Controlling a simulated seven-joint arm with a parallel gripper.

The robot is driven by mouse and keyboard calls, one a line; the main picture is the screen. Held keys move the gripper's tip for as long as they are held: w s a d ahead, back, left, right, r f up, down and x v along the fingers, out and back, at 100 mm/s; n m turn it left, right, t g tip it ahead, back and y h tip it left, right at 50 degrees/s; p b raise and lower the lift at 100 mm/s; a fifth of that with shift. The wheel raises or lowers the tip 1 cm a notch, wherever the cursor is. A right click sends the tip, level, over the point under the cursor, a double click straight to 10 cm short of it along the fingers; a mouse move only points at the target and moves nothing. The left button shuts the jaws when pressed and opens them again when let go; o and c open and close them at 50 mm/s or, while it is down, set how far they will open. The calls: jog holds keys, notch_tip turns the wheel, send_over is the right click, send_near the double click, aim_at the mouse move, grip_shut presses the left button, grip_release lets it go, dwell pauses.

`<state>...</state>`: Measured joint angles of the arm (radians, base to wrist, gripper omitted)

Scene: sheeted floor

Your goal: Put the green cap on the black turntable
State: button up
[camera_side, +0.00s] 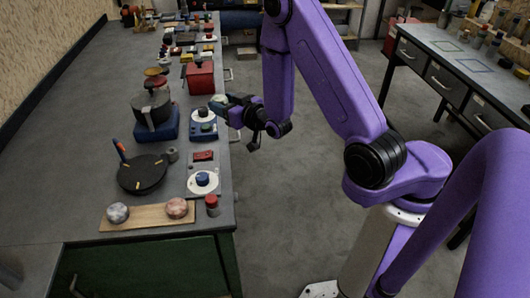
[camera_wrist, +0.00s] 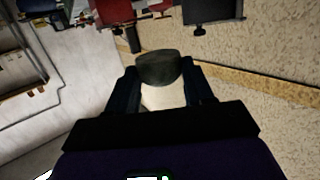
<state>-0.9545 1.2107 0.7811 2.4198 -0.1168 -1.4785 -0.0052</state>
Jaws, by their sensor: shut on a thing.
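My gripper (camera_side: 219,103) is at the right side of the bench, over a white and blue round device (camera_side: 203,116). In the wrist view its two dark fingers (camera_wrist: 163,92) are closed on the green cap (camera_wrist: 158,69), which looks dark olive with a paler part below. In the side view the cap is small and partly hidden by the fingers. The black turntable (camera_side: 140,182) is a flat dark disc with yellow marks, lying nearer the camera and left of my gripper. An orange and blue handled tool (camera_side: 122,151) stands at its left rim.
A dark pot on a blue base (camera_side: 156,124) stands behind the turntable. A red box (camera_side: 200,77) is farther back. A small grey cylinder (camera_side: 173,155) is right of the turntable. A wooden board (camera_side: 147,217) with two balls lies in front.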

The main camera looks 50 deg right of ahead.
jog(key=shift+s+d+f+n+y, duration=0.15)
jog(key=shift+s+d+n+y, duration=0.2)
jog(key=shift+s, duration=0.3)
jog(key=shift+s+d+f+n+y, duration=0.1)
jog(key=shift+s+d+n+y, duration=0.1)
jog(key=shift+s+d+y, duration=0.3)
jog(key=shift+s+d+f+n+y, duration=0.15)
jog(key=shift+s+d+n+y, duration=0.15)
jog(key=shift+s, duration=0.45)
